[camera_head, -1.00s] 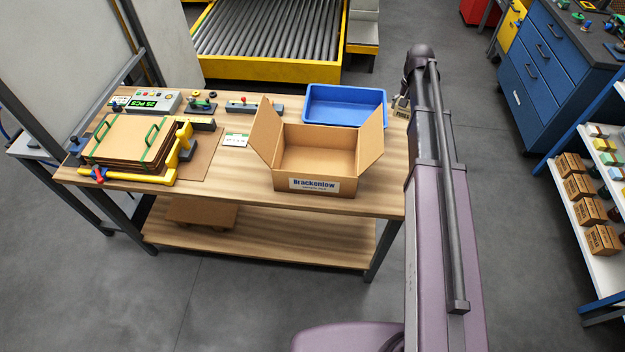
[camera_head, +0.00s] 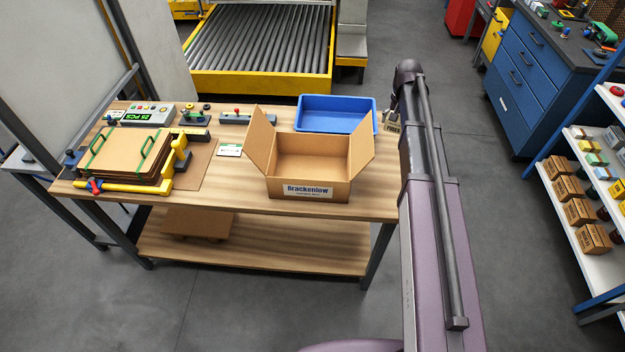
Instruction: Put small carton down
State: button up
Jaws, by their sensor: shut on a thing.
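A small tan carton with a dark label reading "FUSES" (camera_head: 392,127) shows just left of my arm, beside the right end of the blue bin. My gripper (camera_head: 394,112) is mostly hidden behind my arm; only a dark sliver shows above the carton. It is shut on the carton. My arm hides the carton's right side, and I cannot tell its height over the table. An open cardboard box marked "Brackenlow" (camera_head: 309,190) stands on the wooden workbench (camera_head: 235,190), flaps spread, its visible inside empty.
An empty blue bin (camera_head: 340,128) stands behind the box. Flat cardboard sheets (camera_head: 122,158) lie in a yellow-cornered holder at left. Bare bench lies left of the box. A roller conveyor (camera_head: 262,50) is behind. A shelf with cartons (camera_head: 573,212) and blue drawers (camera_head: 520,75) stand right.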

jog(key=s+f+n+b, duration=0.3)
jog(key=s+f+b, duration=0.2)
jog(key=f+b, duration=0.3)
jog(key=shift+s+a+f+n, duration=0.15)
jog(key=shift+a+f+n, duration=0.1)
jog(key=shift+a+n, duration=0.2)
jog(key=shift+f, duration=0.1)
jog(key=b, duration=0.7)
send_over(383, 176)
notch_tip(383, 176, down, 6)
jog(key=shift+s+a+f, duration=0.1)
dwell(0.3)
jog(key=shift+f+b, duration=1.7)
jog(key=shift+f, duration=0.15)
jog(key=shift+f, duration=0.15)
jog(key=o, duration=0.9)
